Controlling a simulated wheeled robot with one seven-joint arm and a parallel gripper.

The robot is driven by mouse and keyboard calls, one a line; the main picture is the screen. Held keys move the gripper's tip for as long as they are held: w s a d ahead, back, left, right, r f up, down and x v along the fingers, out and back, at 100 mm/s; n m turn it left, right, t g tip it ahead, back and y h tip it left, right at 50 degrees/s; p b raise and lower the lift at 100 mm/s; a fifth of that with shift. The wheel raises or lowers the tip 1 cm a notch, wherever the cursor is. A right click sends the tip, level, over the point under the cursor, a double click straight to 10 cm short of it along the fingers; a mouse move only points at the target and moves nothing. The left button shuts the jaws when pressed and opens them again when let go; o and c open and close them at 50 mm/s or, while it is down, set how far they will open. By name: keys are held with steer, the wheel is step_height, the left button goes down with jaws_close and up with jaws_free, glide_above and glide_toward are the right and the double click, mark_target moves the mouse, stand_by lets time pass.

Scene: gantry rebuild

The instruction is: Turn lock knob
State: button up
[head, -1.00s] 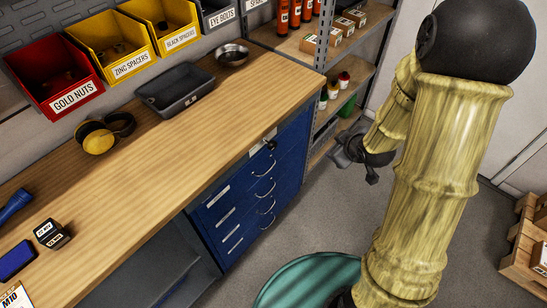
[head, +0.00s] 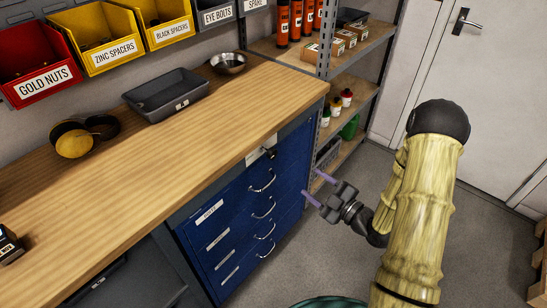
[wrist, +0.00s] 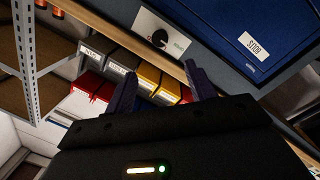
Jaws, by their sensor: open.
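The lock knob (head: 269,152) is a small black knob on a pale plate at the top right of the blue drawer cabinet (head: 225,222), just under the bench top. In the wrist view the dark knob (wrist: 160,38) sits on its white plate near the top, beyond the fingertips. My gripper (head: 312,187) is open and empty, with purple fingers pointing left toward the cabinet. It is to the right of the knob and lower in the head view, apart from it. In the wrist view my gripper (wrist: 160,72) shows its two fingers spread, touching nothing that I can see.
The wooden bench top (head: 190,135) juts above the drawers. Several drawer handles (head: 263,182) stick out below the knob. A metal shelf rack (head: 345,110) stands behind my gripper. Grey floor (head: 320,250) is clear in front of the cabinet.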

mark_target(274, 155)
steer(key=shift+w+a, duration=0.1)
steer(key=p+x, duration=0.2)
steer(key=x, duration=1.5)
steer(key=shift+a+f, duration=0.1)
steer(key=c, duration=1)
